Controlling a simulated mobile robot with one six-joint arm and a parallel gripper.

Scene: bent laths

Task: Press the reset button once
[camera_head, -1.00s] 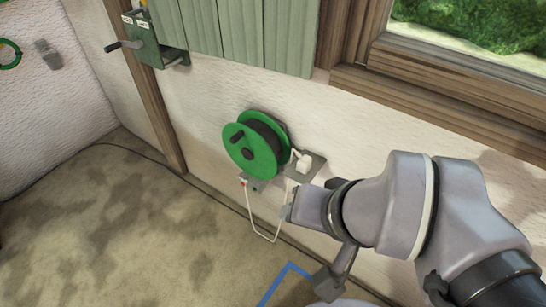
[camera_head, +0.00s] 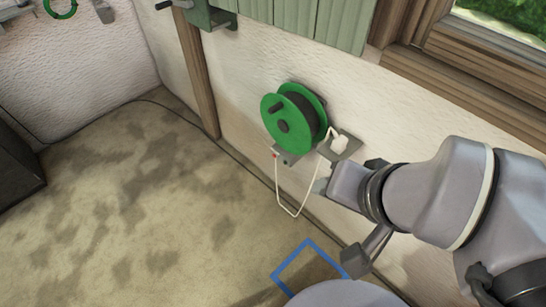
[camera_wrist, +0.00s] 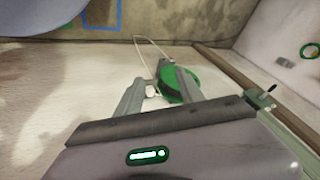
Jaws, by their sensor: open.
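A green cable reel (camera_head: 284,128) with a dark drum is mounted on the pale wall. Under it is a small grey housing (camera_head: 286,159) with a tiny red spot (camera_head: 275,155) at its left end, which may be the reset button; it is too small to be sure. My gripper (camera_head: 321,187) is below and right of the reel, apart from the red spot. In the wrist view my gripper (camera_wrist: 157,92) has its two fingers spread with nothing held between them, and the reel (camera_wrist: 178,84) shows beyond them. I cannot make out the button there.
A white plug (camera_head: 338,144) sits on a grey plate right of the reel, and a white cable (camera_head: 283,203) loops down from there. A blue outlined square (camera_head: 307,243) marks the floor. A crank box (camera_head: 209,15) and window frame are above. The floor at left is open.

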